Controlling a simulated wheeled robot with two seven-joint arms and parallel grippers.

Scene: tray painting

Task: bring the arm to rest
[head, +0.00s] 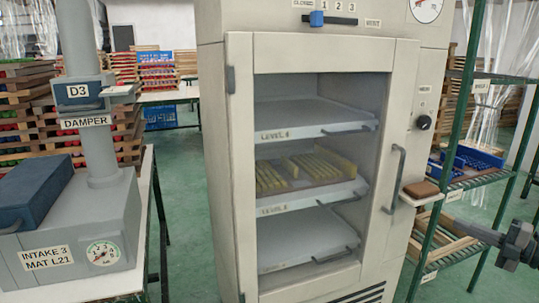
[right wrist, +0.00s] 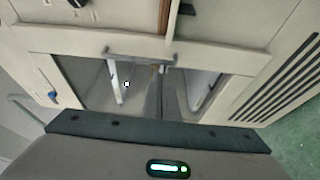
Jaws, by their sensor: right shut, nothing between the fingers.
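My right gripper (head: 462,226) reaches in from the right edge in the head view, in front of the shelving and apart from the cabinet. It is shut and empty. In the right wrist view its closed fingers (right wrist: 158,72) point toward the cabinet front. My left gripper is not in view.
A beige cabinet (head: 215,130) with a closed glass door (head: 385,120) and handle (head: 394,180) stands in the middle. Its middle shelf holds yellow sticks (head: 320,164). A green-framed rack (head: 437,195) is at right. A grey damper unit (head: 70,225) stands at left.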

